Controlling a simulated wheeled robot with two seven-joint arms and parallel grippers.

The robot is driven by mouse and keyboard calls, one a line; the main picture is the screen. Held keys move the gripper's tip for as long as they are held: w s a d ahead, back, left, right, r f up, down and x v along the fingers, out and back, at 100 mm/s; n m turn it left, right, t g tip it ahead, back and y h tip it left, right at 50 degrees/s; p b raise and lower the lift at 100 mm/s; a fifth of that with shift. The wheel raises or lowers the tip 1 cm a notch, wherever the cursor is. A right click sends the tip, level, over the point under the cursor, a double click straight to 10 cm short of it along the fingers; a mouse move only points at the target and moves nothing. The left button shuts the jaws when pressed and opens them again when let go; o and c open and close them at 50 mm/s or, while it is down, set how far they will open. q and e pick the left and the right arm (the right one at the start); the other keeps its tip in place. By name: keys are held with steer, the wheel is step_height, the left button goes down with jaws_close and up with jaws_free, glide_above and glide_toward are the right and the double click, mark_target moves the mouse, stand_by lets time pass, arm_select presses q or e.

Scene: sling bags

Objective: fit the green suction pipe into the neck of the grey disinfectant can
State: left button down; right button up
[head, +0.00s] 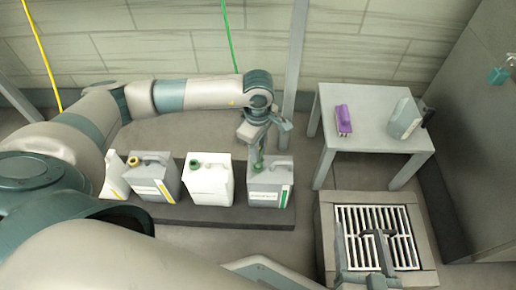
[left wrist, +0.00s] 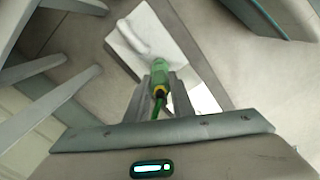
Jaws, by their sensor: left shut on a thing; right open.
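The grey disinfectant can (head: 271,187) stands at the right end of a row of cans in the head view. It has a handle on top and a label with a green stripe. My left gripper (head: 262,136) is above this can, shut on the green suction pipe (head: 258,158). The pipe (left wrist: 159,75) also shows between the fingers in the left wrist view, with the pale top of the can (left wrist: 135,45) beyond it. The neck is hidden behind the pipe; I cannot tell whether the tip is inside it. My right gripper (head: 362,255) is open over the floor grate.
A white can (head: 209,182), another grey can (head: 152,182) and a partly hidden can (head: 114,176) share the dark low platform (head: 220,217). A grey table (head: 370,138) holds a purple object (head: 344,119) and a grey container (head: 404,118). The floor grate (head: 352,222) is in front.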

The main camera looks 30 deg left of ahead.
arm_select(q)
steer(key=shift+f+b, duration=1.1)
steer(key=shift+f, duration=0.4)
steer(key=c, duration=1.5)
jaws_free()
steer(key=shift+r, duration=0.1)
steer(key=shift+o, duration=0.2)
steer(key=shift+r, duration=0.15)
step_height(320, 180, up, 17)
steer(key=p, duration=0.5)
